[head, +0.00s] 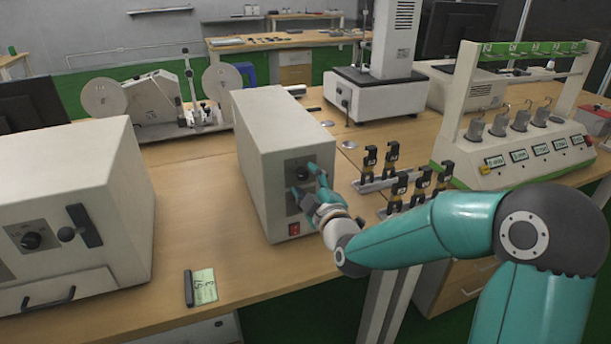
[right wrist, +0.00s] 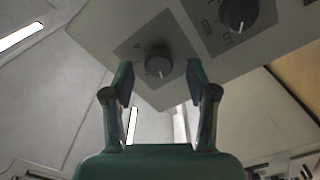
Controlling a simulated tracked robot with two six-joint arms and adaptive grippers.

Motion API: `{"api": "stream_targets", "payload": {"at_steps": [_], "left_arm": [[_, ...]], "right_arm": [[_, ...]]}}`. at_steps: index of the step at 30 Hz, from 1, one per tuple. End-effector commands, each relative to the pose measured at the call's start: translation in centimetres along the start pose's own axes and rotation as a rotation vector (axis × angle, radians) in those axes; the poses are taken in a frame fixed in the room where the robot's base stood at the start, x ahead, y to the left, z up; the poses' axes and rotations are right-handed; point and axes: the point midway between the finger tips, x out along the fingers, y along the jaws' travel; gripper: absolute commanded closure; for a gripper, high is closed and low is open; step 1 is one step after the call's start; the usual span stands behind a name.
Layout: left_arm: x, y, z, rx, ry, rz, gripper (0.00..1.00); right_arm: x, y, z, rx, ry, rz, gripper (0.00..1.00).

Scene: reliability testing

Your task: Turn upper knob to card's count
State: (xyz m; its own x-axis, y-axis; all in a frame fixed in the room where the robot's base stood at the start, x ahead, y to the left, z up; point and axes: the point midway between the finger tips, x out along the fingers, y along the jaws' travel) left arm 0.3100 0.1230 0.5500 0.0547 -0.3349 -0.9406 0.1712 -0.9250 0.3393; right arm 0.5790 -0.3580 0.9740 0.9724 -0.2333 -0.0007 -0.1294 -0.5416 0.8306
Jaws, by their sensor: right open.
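The beige box (head: 279,140) stands mid-table with a dark knob panel and a red switch on its front. The upper knob (head: 302,172) is partly hidden by my right gripper (head: 304,180). In the right wrist view, my right gripper (right wrist: 158,85) is open, its fingertips on either side of the upper knob (right wrist: 158,66). I cannot tell whether they touch it. The lower knob (right wrist: 238,14), with printed marks, is at the upper right there. The pale green card (head: 204,286) lies flat near the table's front edge; its small marks are hard to read. My left gripper is out of view.
A black marker (head: 188,288) lies beside the card. A larger beige box (head: 85,185) with a knob and handle stands at left. Black-and-yellow clamps (head: 397,190) stand just right of my right gripper, and a green-and-white tester (head: 515,155) stands beyond.

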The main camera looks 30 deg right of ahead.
Motion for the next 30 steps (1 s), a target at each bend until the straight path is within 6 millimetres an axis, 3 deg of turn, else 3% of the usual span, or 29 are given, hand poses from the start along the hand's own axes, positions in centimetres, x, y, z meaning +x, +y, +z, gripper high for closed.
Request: {"api": "stream_targets", "payload": {"at_steps": [5,13,24,30], "left_arm": [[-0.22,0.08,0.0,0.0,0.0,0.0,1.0],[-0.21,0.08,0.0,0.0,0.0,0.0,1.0],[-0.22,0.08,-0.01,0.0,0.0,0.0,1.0],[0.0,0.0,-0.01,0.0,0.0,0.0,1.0]], "right_arm": [[1.15,0.02,-0.01,0.0,0.0,0.0,0.42],[1.26,0.01,0.0,0.0,0.0,0.0,0.42],[1.23,-0.04,-0.01,-0.001,0.0,-0.001,1.0],[1.22,-0.17,0.03,0.008,0.001,-0.003,1.0]]}}
